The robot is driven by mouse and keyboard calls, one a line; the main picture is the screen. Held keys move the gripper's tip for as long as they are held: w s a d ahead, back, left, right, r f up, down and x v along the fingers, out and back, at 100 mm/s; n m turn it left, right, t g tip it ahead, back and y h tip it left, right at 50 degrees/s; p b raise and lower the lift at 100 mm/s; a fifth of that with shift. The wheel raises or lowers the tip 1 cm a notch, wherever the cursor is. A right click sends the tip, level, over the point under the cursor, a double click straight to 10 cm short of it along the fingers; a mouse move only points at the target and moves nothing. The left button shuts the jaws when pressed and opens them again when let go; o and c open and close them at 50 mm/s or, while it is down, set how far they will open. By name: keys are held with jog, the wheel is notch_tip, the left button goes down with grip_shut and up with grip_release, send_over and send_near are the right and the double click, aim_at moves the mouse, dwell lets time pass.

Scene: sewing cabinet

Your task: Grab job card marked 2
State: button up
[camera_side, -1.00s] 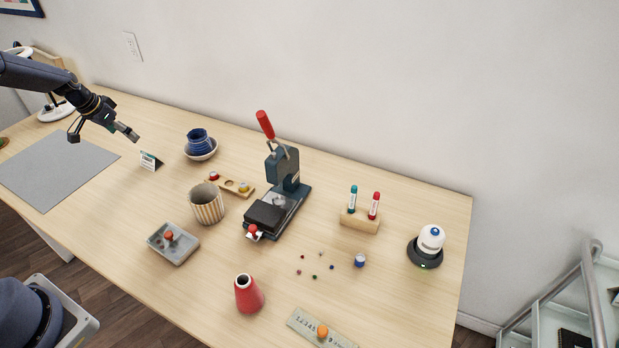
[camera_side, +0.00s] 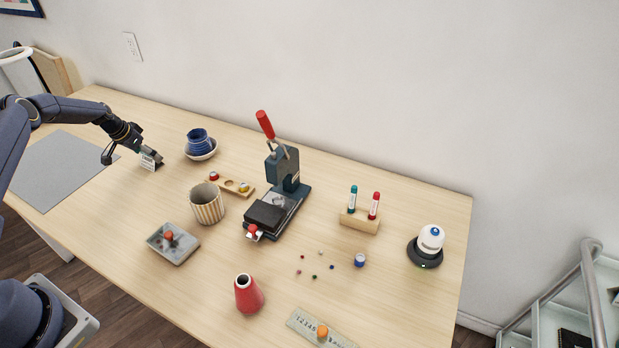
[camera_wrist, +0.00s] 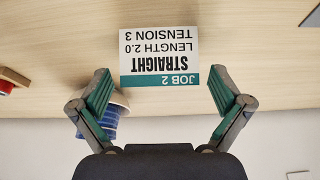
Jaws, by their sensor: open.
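The job card (camera_wrist: 159,55) is white with a teal band. In the wrist view it reads upside down "JOB 2, STRAIGHT, LENGTH 2.0, TENSION 3". My gripper (camera_wrist: 158,85) is open, with one teal-padded finger to each side of the card and a gap on both sides. In the side view my gripper (camera_side: 150,153) is low, right at the card.
A grey mat (camera_side: 58,170) lies to the left. A wooden holder (camera_side: 226,185) and striped cup (camera_side: 207,207) stand further right.

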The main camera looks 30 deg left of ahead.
jog(key=c, duration=0.7)
jog(key=shift+r, duration=0.1)
